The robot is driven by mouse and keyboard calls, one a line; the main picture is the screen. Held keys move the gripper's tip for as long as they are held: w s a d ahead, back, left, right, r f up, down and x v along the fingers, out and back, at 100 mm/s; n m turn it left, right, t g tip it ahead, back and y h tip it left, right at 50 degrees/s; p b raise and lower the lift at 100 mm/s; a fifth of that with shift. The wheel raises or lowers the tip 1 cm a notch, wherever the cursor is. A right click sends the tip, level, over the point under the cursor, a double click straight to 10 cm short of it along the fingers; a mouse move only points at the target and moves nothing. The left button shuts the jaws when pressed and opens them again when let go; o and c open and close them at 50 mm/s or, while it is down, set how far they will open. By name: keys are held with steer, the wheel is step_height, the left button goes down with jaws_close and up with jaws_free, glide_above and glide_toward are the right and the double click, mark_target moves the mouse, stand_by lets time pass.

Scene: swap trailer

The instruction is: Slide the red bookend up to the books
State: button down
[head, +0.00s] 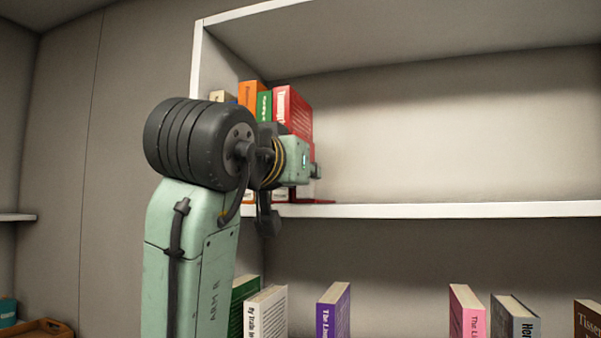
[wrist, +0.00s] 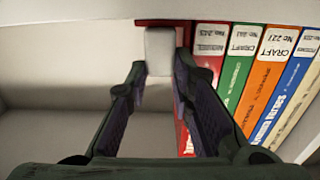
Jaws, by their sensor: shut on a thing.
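The red bookend shows as a thin red base (head: 320,201) on the upper shelf, right of the books; most of it is hidden by my arm. In the wrist view its red base (wrist: 150,22) lies along the shelf edge. My gripper (head: 316,171) is shut on the bookend, with a pale block between its fingertips (wrist: 159,75) in the wrist view. The books stand upright in a row at the shelf's left end, the red book (head: 290,108) nearest the bookend. The wrist view shows that red book's spine (wrist: 208,75) close beside my gripper. Any small gap is hidden.
The upper shelf (head: 450,210) is bare to the right of the bookend. Its white side panel (head: 197,65) stands left of the books. Several books stand apart on the lower shelf, including a purple one (head: 335,310) and a pink one (head: 466,310).

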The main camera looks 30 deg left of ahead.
steer(key=c, duration=1.4)
jaws_free()
steer(key=v, duration=1.2)
steer(key=shift+a, duration=0.1)
